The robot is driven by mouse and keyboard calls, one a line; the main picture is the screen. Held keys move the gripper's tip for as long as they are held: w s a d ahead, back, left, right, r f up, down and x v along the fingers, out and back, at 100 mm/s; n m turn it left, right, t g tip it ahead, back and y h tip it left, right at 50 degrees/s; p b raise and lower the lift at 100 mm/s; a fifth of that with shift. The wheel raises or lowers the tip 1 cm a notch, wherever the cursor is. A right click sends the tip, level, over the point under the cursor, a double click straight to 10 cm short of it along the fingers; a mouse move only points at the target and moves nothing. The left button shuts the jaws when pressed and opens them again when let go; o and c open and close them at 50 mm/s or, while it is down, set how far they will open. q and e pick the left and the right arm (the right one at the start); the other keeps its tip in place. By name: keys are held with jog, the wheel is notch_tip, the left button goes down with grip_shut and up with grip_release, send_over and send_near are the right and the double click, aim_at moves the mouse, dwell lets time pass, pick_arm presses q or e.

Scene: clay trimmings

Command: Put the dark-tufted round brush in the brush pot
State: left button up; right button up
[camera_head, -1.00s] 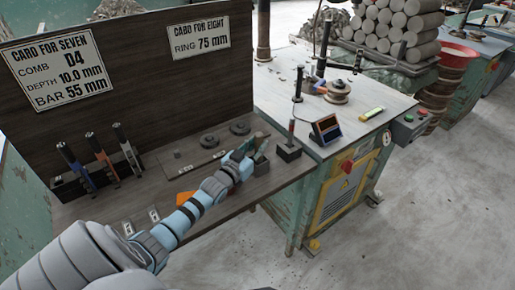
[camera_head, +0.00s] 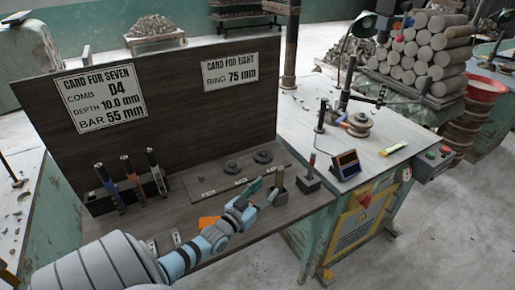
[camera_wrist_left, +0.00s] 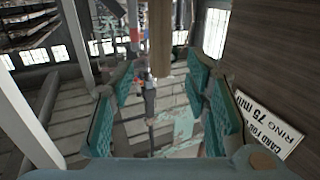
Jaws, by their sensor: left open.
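My left gripper (camera_head: 265,190) is open just left of a small grey-olive pot (camera_head: 281,197) near the board's right end. A short olive-brown upright piece (camera_head: 279,178) stands at the pot's mouth. It looks like a brush handle, but no dark tuft shows, so I cannot tell for sure which brush it is. In the left wrist view, the teal finger pads (camera_wrist_left: 160,100) are spread wide with nothing clamped between them. A brown round shaft (camera_wrist_left: 160,40) shows beyond or between them at the top; its distance is unclear. My right gripper is out of view.
A dark block with a red-tipped upright tool (camera_head: 309,180) stands right of the pot. A rack of tools (camera_head: 128,190) is at the left. Two dark discs (camera_head: 248,161) lie behind the gripper. The signboard (camera_head: 180,100) closes off the back.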

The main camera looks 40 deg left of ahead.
pick_arm(q)
jog(key=s, duration=0.4)
jog(key=w+d+r+m+h, duration=0.1)
jog(key=d+r+m+h, duration=0.3)
jog(key=d, duration=1)
jog(key=s+a+f+n+g+y, duration=0.15)
jog(key=s+f+g, duration=0.3)
jog(key=f, duration=0.75)
jog(key=s+a+f+n+g+y, duration=0.1)
jog(key=s+f+g+y, duration=0.15)
jog(key=s+f, duration=0.7)
jog(key=s+d+f+g, duration=0.1)
jog(key=s+f+g, duration=0.4)
jog(key=s+f, duration=0.4)
jog(key=s+d+f+g+h, duration=0.1)
jog(key=s+f+g, duration=0.3)
jog(key=s+f, duration=0.6)
jog(key=s+d, duration=0.1)
jog(key=s, duration=0.5)
jog(key=shift+f+g+p, duration=0.25)
jog(key=shift+g+p, duration=0.05)
jog(key=shift+g, duration=0.1)
